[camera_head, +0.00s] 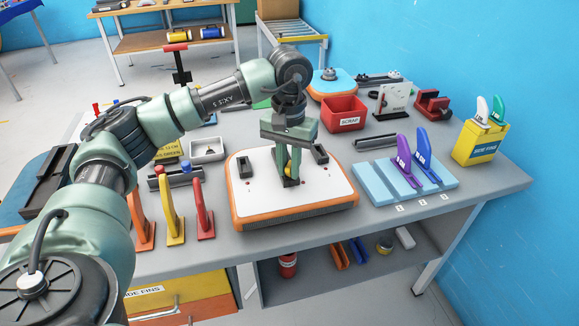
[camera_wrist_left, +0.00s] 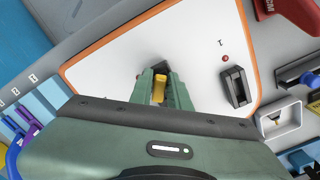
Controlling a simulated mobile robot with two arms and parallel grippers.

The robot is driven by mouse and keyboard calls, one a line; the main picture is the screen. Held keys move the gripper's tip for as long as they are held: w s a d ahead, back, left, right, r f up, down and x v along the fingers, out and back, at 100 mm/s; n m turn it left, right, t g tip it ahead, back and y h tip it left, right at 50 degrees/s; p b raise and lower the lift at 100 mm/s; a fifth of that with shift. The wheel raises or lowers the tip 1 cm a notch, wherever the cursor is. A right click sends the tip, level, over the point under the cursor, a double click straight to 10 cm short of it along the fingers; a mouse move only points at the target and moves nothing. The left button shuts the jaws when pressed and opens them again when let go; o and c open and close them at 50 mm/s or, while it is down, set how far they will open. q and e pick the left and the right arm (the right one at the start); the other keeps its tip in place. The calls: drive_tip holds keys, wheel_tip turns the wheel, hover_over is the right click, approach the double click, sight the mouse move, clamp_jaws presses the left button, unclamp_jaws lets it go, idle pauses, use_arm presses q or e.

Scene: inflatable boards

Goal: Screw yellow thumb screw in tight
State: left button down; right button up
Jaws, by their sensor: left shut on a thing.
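The white board (camera_head: 322,187) with an orange rim lies flat near the front of the workbench and also shows in the left wrist view (camera_wrist_left: 105,60). My left gripper (camera_head: 290,178) points down over the middle of the board and is shut on the yellow thumb screw (camera_wrist_left: 159,92). The screw shows between the fingers at a dark fin box (camera_wrist_left: 158,66), which the fingers largely hide. I cannot tell how deep the screw sits. Two other black fin boxes (camera_head: 245,167) (camera_head: 320,154) stand on the board to either side. My right gripper is not in view.
Orange, yellow (camera_head: 172,212) and red (camera_head: 204,212) fins stand left of the board. A blue pad (camera_head: 372,186) with purple and blue fins lies to the right. A red scrap bin (camera_head: 344,113) and a small white tray (camera_head: 207,149) are behind. A yellow box (camera_head: 478,143) stands far right.

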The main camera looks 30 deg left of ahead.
use_arm(q)
drive_tip(key=shift+w+r, duration=0.1)
drive_tip(key=shift+r, duration=0.15)
drive_tip(key=shift+a+m, duration=0.1)
drive_tip(key=shift+m, duration=1.6)
drive_tip(key=m+b, duration=0.1)
drive_tip(key=m, duration=0.2)
drive_tip(key=shift+a, duration=0.15)
drive_tip(key=c, duration=1.2)
unclamp_jaws()
drive_tip(key=shift+c, duration=0.2)
drive_tip(key=shift+f, duration=0.1)
